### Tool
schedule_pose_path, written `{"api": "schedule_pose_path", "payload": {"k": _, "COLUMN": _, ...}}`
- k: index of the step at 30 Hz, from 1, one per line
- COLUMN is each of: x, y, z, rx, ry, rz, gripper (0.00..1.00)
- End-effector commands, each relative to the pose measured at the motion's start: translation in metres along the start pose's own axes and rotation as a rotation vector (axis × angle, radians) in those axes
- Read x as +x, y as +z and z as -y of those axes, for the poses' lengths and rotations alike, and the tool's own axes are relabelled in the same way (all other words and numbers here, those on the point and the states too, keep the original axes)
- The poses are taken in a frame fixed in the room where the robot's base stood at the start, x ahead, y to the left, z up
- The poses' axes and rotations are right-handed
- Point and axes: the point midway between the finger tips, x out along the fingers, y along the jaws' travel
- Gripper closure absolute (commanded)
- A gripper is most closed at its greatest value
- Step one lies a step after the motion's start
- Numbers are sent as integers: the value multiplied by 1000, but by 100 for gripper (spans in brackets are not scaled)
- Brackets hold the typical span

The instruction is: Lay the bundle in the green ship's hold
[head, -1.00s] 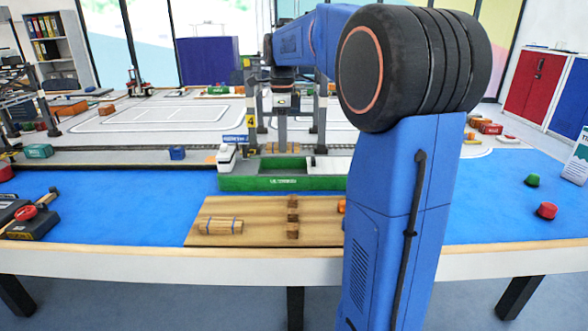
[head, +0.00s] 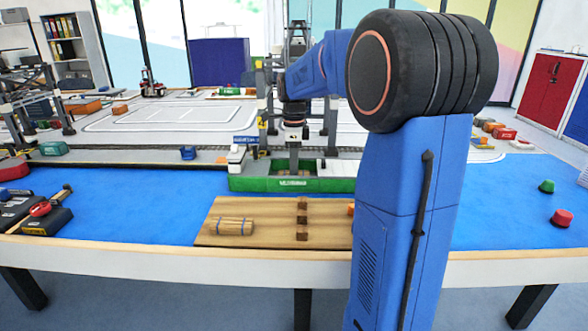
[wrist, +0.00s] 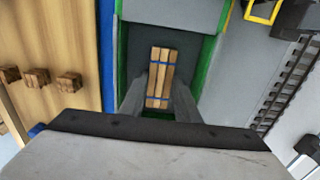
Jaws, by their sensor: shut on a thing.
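The green ship (head: 290,184) lies on the blue water strip just behind the wooden board. Its open hold (wrist: 183,45) shows in the wrist view between green walls. My gripper (wrist: 161,92) is shut on a bundle (wrist: 160,72) of light wooden planks with blue bands. The bundle is within the hold's outline, lengthwise between the side walls. I cannot tell whether it touches the floor. A second banded bundle (head: 234,226) lies on the board.
The wooden board (head: 270,238) carries small brown blocks (head: 302,220) in a row. A gantry crane (head: 330,120) stands right behind the ship, close to my arm. A white ship's bridge (head: 236,158) rises at the left end. Blue water at left (head: 130,210) is clear.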

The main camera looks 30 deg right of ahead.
Motion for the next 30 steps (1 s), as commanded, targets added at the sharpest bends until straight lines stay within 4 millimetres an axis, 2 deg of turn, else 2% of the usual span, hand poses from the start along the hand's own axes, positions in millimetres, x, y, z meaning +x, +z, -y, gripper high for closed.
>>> {"api": "schedule_pose_path", "payload": {"k": 4, "x": 2, "y": 0, "z": 0, "rx": 0, "ry": 0, "rz": 0, "gripper": 93}}
{"api": "schedule_pose_path", "payload": {"k": 5, "x": 3, "y": 0, "z": 0, "rx": 0, "ry": 0, "rz": 0, "gripper": 69}}
{"api": "schedule_pose_path", "payload": {"k": 7, "x": 2, "y": 0, "z": 0, "rx": 0, "ry": 0, "rz": 0, "gripper": 52}}
{"api": "schedule_pose_path", "payload": {"k": 16, "x": 2, "y": 0, "z": 0, "rx": 0, "ry": 0, "rz": 0, "gripper": 52}}
{"api": "schedule_pose_path", "payload": {"k": 20, "x": -6, "y": 0, "z": 0, "rx": 0, "ry": -1, "rz": 0, "gripper": 52}}
{"api": "schedule_pose_path", "payload": {"k": 23, "x": -18, "y": 0, "z": 1, "rx": 0, "ry": -2, "rz": 1, "gripper": 52}}
{"api": "schedule_pose_path", "payload": {"k": 30, "x": -65, "y": 0, "z": 1, "rx": 0, "ry": -4, "rz": 1, "gripper": 52}}
